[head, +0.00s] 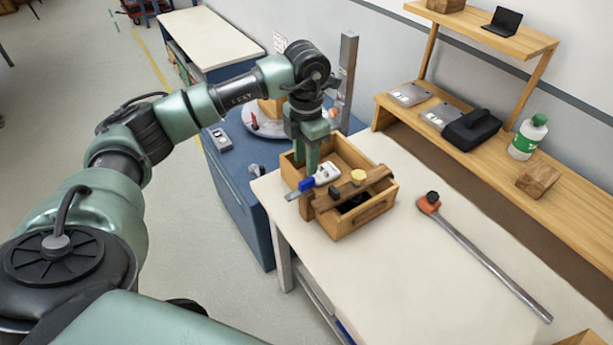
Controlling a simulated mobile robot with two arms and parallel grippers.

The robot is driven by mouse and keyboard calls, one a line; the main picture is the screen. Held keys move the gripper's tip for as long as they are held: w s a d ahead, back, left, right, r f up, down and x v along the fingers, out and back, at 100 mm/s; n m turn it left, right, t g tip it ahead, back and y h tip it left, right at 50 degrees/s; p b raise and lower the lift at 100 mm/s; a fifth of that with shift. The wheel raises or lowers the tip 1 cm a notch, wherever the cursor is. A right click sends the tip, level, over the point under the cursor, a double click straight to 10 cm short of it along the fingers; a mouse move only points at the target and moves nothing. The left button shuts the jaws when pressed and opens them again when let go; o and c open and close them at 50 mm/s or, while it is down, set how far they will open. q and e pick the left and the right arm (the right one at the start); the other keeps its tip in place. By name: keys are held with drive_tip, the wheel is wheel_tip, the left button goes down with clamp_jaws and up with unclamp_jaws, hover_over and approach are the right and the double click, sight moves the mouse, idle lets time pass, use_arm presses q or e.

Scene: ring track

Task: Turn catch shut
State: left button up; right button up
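An open wooden box (376,212) stands on the pale worktable. A wooden bar (378,178) with a round yellow knob (358,177) lies across its near part. A white and blue piece (326,174) with a thin grey end sits by the box's left side; I cannot tell whether this piece or the knobbed bar is the catch. My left gripper (311,168) points down at the box's left part, just behind the white and blue piece. Its fingertips are partly hidden, and I cannot tell whether it touches anything. My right gripper is not in view.
A long grey bar with an orange head (482,252) lies on the worktable (385,290) to the right. A wooden shelf (560,205) along the wall holds a bottle (528,138), a black case (471,130) and a wood block (538,180). A blue cabinet (235,190) stands left of the worktable.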

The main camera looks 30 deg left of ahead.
sight(307, 180)
use_arm(q)
wheel_tip(307, 180, down, 5)
drive_tip(key=shift+f+p, duration=0.2)
drive_tip(key=shift+p, duration=0.6)
drive_tip(key=shift+d+f, duration=0.1)
drive_tip(key=shift+f, duration=0.65)
clamp_jaws()
